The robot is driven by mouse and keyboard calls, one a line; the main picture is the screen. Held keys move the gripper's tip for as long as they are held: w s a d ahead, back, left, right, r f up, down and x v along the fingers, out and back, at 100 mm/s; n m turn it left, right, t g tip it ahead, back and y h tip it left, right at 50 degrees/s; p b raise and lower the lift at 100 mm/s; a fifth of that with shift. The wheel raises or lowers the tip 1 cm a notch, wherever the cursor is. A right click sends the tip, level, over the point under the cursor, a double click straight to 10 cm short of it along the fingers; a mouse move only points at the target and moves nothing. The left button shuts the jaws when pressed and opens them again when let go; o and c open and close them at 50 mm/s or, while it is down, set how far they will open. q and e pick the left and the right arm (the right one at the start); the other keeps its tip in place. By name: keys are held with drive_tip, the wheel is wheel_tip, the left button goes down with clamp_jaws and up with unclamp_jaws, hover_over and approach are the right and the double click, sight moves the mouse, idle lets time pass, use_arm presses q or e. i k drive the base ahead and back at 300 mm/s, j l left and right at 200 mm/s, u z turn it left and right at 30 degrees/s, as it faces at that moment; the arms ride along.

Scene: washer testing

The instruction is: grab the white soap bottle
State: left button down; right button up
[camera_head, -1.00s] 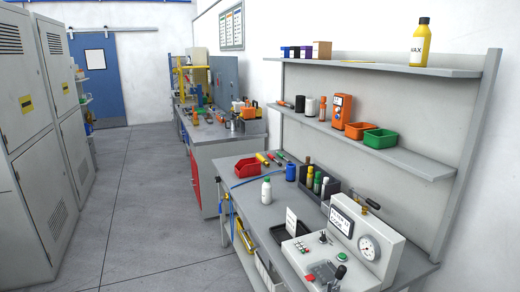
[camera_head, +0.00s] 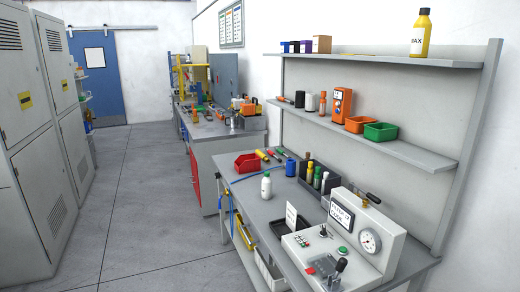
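The white soap bottle (camera_head: 266,186) stands upright on the near grey workbench (camera_head: 250,203), close to the bench's left edge. It has a white body and a green-tinged cap. A red bin stands behind it and a dark tray lies in front of it to the right. Neither of my grippers shows in the head view, so nothing is seen touching the bottle.
On the bench are a red bin (camera_head: 247,164), a blue cylinder (camera_head: 291,167), a dark rack of bottles (camera_head: 325,174) and a test machine (camera_head: 345,235) with a gauge. Shelves (camera_head: 375,139) stand above. Grey lockers (camera_head: 42,145) line the left; the floor (camera_head: 145,190) between is clear.

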sight(266, 183)
drive_tip(key=z, duration=0.55)
drive_tip(key=i+j+z, duration=0.15)
drive_tip(key=j+z, duration=0.3)
drive_tip(key=i+j+z, duration=0.1)
drive_tip(key=j+z, duration=0.75)
drive_tip(key=i+j, duration=0.05)
drive_tip(key=j, duration=0.05)
